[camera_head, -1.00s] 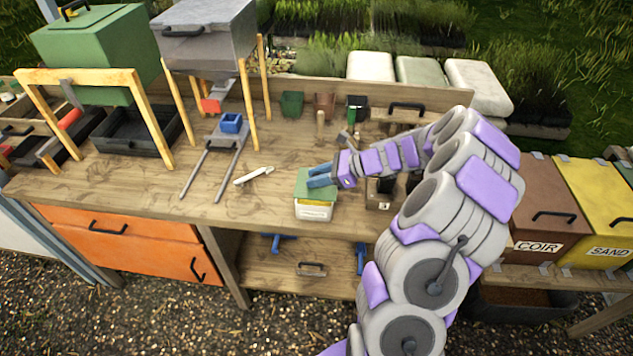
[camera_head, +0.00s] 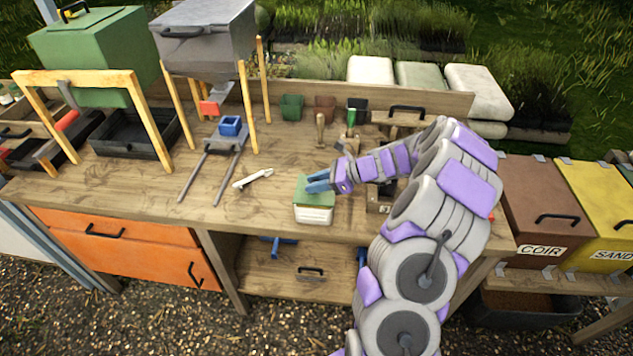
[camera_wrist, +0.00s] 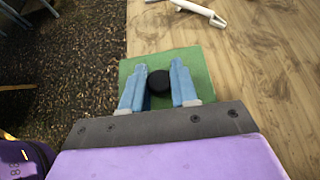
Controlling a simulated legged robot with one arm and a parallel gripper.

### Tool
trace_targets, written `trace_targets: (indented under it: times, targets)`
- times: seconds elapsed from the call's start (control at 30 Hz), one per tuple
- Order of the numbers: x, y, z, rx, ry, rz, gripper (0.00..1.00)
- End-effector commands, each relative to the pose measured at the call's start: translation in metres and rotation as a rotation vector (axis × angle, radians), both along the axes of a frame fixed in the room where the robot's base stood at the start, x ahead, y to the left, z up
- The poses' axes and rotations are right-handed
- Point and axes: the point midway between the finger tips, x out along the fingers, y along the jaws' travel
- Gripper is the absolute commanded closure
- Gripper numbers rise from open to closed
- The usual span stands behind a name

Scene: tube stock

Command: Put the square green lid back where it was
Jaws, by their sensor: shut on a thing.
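The square green lid (camera_head: 312,192) lies over the top of a small white tub (camera_head: 314,215) near the front edge of the wooden bench. In the wrist view the green lid (camera_wrist: 197,62) has a round black knob (camera_wrist: 159,82) at its middle. My gripper (camera_head: 318,182) is over the lid from the right, with blue fingers on both sides of the knob. In the wrist view my gripper (camera_wrist: 159,90) is shut on the knob. The tub is hidden under the lid in the wrist view, so I cannot tell there how exactly the edges line up.
A white-handled tool (camera_head: 253,178) lies left of the tub. A blue cup (camera_head: 231,125) stands on rails under the grey hopper (camera_head: 205,35). Small pots (camera_head: 291,107) and hand tools stand behind. Bare bench (camera_head: 130,185) lies at left.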

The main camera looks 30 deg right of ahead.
Motion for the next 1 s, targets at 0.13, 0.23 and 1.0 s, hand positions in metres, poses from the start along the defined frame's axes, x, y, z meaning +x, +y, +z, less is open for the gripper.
trace_targets:
  times: [0.13,0.23,1.0]
  targets:
    - [-0.0001,0.0003,-0.0041,0.0,0.0,0.001,1.0]
    - [-0.0001,0.0002,-0.0069,0.001,0.001,0.0,1.0]
    - [-0.0002,-0.0002,-0.0059,-0.001,-0.001,0.001,0.46]
